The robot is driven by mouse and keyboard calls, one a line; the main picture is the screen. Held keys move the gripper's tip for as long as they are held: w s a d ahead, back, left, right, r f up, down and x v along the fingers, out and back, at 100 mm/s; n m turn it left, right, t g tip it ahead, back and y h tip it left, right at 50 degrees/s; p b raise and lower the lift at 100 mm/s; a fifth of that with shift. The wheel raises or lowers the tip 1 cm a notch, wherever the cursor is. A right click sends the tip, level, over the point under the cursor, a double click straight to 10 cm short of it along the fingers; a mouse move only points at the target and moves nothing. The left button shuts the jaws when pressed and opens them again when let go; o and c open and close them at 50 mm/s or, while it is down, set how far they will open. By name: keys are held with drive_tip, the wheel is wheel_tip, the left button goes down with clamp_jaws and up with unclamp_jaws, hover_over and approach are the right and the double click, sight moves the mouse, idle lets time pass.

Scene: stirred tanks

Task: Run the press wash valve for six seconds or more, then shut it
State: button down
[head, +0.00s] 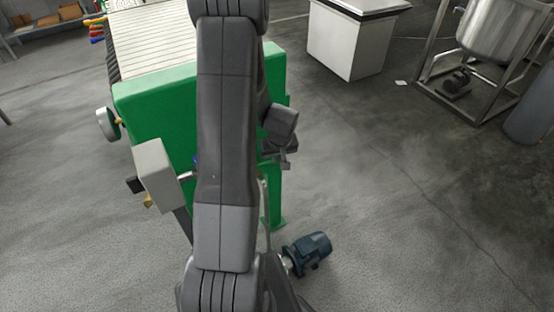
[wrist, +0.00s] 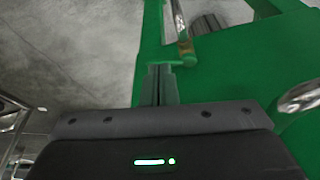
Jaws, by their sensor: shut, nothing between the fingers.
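The green press (head: 150,105) stands ahead in the head view, largely hidden behind my arm. Its green frame (wrist: 230,60) fills much of the wrist view. A thin pipe with a brass-coloured fitting (wrist: 186,48) runs down from the top of the wrist view; it may be the wash valve, but I cannot make out a handle or its position. My gripper (wrist: 162,66) is shut and empty, with its fingertips just below and left of that fitting in the picture. I cannot tell whether they touch it. A small blue part (head: 196,160) shows beside my arm.
A grey box (head: 157,172) on a post and a handwheel (head: 108,123) stand left of the press. A blue motor (head: 308,250) is low on the right. A shiny curved metal part (wrist: 300,96) is close at the right. Open floor (head: 400,190) lies to the right.

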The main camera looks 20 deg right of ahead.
sight(271, 162)
drive_tip(key=w+f, duration=0.2)
drive_tip(key=f, duration=0.1)
drive_tip(key=w+f+p, duration=0.1)
drive_tip(key=w+f, duration=0.1)
drive_tip(key=f, duration=0.2)
drive_tip(key=w+f+p, duration=0.1)
drive_tip(key=w+f, duration=0.1)
drive_tip(key=f, duration=0.1)
drive_tip(key=shift+w+d+f, duration=0.2)
drive_tip(key=shift+w+d, duration=0.15)
drive_tip(key=shift+w, duration=0.05)
drive_tip(key=shift+f+b, duration=0.15)
drive_tip(key=shift+b, duration=0.3)
